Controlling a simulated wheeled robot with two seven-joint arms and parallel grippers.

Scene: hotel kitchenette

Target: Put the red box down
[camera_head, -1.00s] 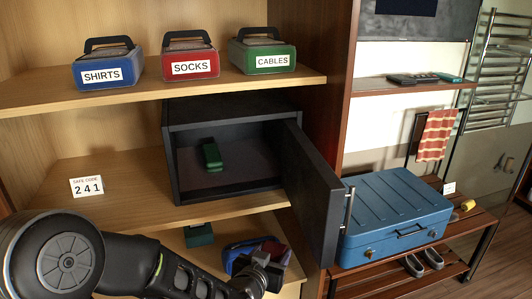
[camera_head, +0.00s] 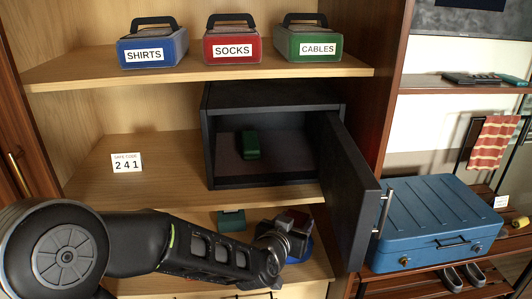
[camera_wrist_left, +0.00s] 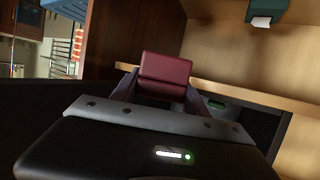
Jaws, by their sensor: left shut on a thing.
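A small dark red box (camera_wrist_left: 166,76) is between the fingers of my left gripper (camera_wrist_left: 165,98) in the left wrist view. The gripper is shut on it. A blue thing (camera_head: 306,247) is partly hidden behind the gripper. I cannot tell whether the red box touches anything below it. My right gripper is not in view.
The open black safe (camera_head: 228,183) holds a green object (camera_head: 250,145); its door (camera_head: 350,190) swings out on the right. A dark green object (camera_head: 231,220) lies on the lower shelf. Labelled cases, including the red SOCKS case (camera_head: 231,48), stand above. A blue suitcase (camera_head: 425,215) is right.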

